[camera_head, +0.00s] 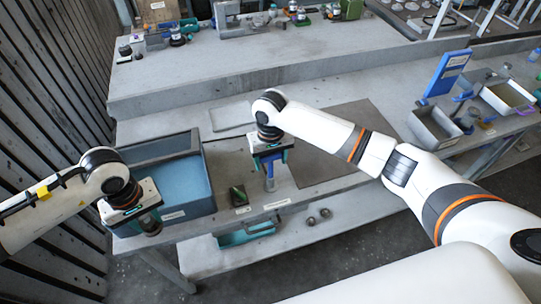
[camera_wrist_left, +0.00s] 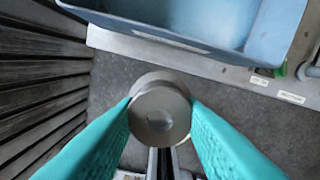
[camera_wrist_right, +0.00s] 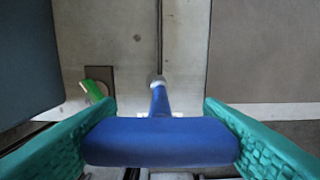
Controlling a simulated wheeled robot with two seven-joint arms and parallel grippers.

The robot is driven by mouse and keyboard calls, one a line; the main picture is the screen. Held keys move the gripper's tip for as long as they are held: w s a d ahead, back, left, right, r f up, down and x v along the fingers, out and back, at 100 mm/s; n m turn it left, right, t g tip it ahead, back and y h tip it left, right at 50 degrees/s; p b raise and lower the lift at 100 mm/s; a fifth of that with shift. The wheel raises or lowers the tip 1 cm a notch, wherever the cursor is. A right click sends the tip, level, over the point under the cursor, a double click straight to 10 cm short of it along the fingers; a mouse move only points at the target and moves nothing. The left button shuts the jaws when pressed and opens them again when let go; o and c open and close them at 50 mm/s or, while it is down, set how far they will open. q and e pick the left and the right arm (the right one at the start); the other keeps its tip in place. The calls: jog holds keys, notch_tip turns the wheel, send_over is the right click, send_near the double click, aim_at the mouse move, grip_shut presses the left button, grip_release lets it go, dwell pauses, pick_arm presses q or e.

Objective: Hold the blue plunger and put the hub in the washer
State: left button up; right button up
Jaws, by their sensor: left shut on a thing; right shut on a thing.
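The hub (camera_head: 152,229) is a grey metal cylinder with a round recess in its face, seen close in the left wrist view (camera_wrist_left: 160,112). My left gripper (camera_head: 146,221) is shut on it, in front of the basin's near left corner. A dark grey basin with a light-blue inside (camera_head: 178,214) stands at the table's left; I take it for the washer. The blue plunger (camera_head: 270,183) points down near the table's front edge, to the right of the basin. My right gripper (camera_head: 268,160) is shut on its wide blue handle (camera_wrist_right: 160,143). Its lower end is partly hidden.
A green item (camera_head: 238,195) lies between basin and plunger. A dark mat (camera_head: 335,150) covers the table to the right. A teal tray (camera_head: 248,232) and two small round parts (camera_head: 318,216) are on the lower shelf. Slatted wall (camera_head: 45,90) at left.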

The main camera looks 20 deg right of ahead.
jog(key=shift+f, duration=1.75)
pick_arm(q)
jog(key=shift+w, duration=0.1)
send_over(165, 198)
notch_tip(165, 198, down, 3)
notch_tip(165, 198, down, 10)
jog(key=shift+a+r, duration=0.1)
pick_arm(e)
jog(key=shift+r, duration=0.1)
pick_arm(q)
jog(key=o, duration=1)
jog(key=shift+o, duration=0.2)
